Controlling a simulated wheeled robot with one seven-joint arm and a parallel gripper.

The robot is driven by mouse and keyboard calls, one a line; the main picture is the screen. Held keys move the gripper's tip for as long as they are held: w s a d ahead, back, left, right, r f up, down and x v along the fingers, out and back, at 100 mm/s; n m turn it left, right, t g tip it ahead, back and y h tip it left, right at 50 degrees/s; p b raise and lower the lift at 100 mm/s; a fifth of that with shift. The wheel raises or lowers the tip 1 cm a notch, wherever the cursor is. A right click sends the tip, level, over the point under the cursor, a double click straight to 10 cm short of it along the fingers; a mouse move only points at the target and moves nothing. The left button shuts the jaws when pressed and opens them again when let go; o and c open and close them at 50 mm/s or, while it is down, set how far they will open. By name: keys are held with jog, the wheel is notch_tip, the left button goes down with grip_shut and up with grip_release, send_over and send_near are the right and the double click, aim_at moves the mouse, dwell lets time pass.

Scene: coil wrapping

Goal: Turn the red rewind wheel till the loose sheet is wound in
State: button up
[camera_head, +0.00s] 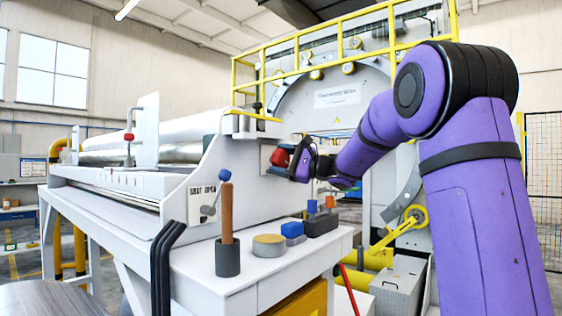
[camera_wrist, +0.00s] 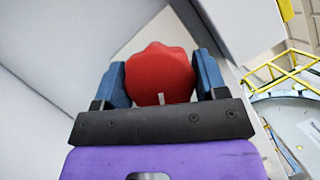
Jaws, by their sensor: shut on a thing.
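The red rewind wheel (camera_head: 280,157) is on the right end of the white machine. It has a lobed edge and fills the middle of the wrist view (camera_wrist: 160,75). My gripper (camera_head: 292,158) is at the wheel, with its two blue fingers (camera_wrist: 162,85) on either side of it. The fingers are shut on the wheel. A silvery roll (camera_head: 190,138) lies along the machine behind a white upright plate. A loose sheet edge cannot be told apart clearly in these views.
The white side table (camera_head: 215,280) below carries a brown rod in a dark cup (camera_head: 227,225), a round tin (camera_head: 268,245), a blue block (camera_head: 292,230) and a dark holder (camera_head: 320,222). Yellow railings (camera_head: 300,45) rise behind.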

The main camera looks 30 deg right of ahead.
jog(key=o, duration=0.9)
jog(key=shift+d, duration=0.1)
jog(key=v, duration=1)
jog(key=shift+s+d+f, duration=0.15)
jog(key=shift+s+d, duration=0.05)
jog(key=shift+s, duration=0.1)
jog(key=shift+d, duration=0.1)
